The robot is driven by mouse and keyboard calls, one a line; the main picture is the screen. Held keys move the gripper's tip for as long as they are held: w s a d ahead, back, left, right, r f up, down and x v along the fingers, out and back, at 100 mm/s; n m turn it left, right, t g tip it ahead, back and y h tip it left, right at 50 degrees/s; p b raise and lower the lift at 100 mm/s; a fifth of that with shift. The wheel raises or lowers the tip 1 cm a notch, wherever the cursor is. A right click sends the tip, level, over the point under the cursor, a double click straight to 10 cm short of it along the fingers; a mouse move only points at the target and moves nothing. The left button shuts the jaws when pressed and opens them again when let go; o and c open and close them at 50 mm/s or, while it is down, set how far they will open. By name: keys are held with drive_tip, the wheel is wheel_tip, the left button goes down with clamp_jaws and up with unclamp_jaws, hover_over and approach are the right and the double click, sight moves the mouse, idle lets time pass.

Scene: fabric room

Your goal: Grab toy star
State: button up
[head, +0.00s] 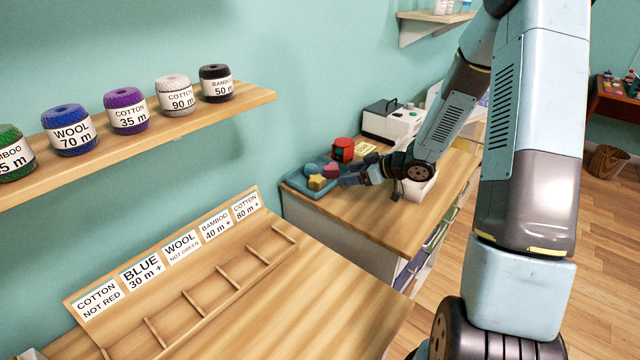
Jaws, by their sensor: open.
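A small yellow toy (317,182), which looks like the star though its outline is too small to be sure, lies in a blue tray (295,184) on the far wooden counter. A pinkish-red toy (330,170) and a blue toy (311,169) lie close beside it in the tray. My gripper (345,180) is at the tray's right side, level with the toys and pointing left toward them. Its jaws are open, and I see nothing held. The gap between the fingers and the toys is too small to judge.
A red yarn ball (342,149) stands behind the tray. A white and dark machine (392,121) stands at the back of the counter. A wooden sorting rack (215,275) with labels is on the near table. A shelf (150,136) above holds several yarn balls.

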sight(319, 178)
drive_tip(key=x, duration=1.2)
drive_tip(key=shift+w+a+r, duration=0.1)
drive_tip(key=shift+w+a, duration=0.1)
drive_tip(key=shift+w, duration=0.2)
drive_tip(key=shift+c, duration=0.3)
drive_tip(key=c, duration=0.8)
